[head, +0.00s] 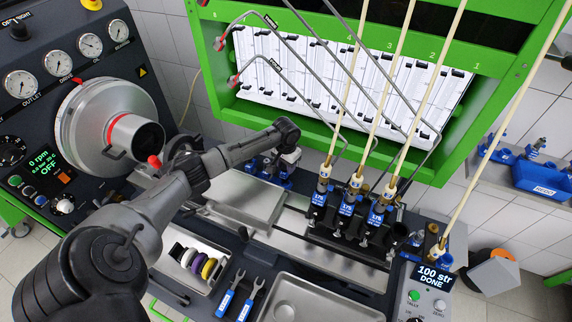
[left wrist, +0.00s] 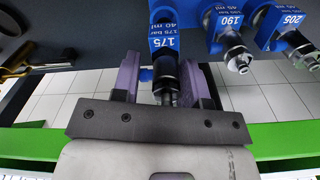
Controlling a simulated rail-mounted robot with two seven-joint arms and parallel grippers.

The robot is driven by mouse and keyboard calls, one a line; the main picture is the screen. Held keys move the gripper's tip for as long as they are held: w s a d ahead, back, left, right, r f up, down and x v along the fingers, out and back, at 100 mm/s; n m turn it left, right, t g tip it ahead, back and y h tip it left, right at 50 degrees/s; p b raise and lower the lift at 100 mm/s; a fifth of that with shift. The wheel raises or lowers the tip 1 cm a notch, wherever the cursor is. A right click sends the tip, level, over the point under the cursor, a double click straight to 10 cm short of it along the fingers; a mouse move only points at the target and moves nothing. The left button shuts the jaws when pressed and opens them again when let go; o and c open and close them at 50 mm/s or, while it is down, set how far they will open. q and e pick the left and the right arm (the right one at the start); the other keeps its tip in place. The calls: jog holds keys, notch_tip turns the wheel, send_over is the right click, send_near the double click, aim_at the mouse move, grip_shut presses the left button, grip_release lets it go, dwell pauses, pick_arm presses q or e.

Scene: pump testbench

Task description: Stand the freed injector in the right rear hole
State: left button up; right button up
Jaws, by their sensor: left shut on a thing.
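The injector (left wrist: 165,75), dark with a blue tag reading 175 bar, 40 ml, is between the purple fingers of my left gripper (left wrist: 168,90) in the left wrist view. The gripper is shut on it. In the head view my left gripper (head: 287,171) is small and partly hidden at the end of my arm, among blue-tagged injectors (head: 268,172) behind the steel tray. I cannot make out the right rear hole, nor tell whether the held injector's lower end is in a hole. My right gripper is not in view.
Beside the held injector in the left wrist view are injectors tagged 190 (left wrist: 234,50) and 205 (left wrist: 290,38). Three injectors tagged 175 (head: 348,202) stand in black clamps under hoses. A steel tray (head: 240,200) lies in front of the gripper. Bent steel pipes (head: 318,118) hang close to its right.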

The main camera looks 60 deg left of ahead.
pick_arm(q)
jog(key=shift+f+b, duration=0.45)
jog(key=shift+f, duration=0.75)
jog(key=shift+p, duration=0.45)
dwell(0.4)
jog(key=shift+p, duration=0.45)
dwell(0.3)
jog(key=shift+f+b, duration=0.3)
jog(key=shift+f, duration=0.3)
dwell(0.5)
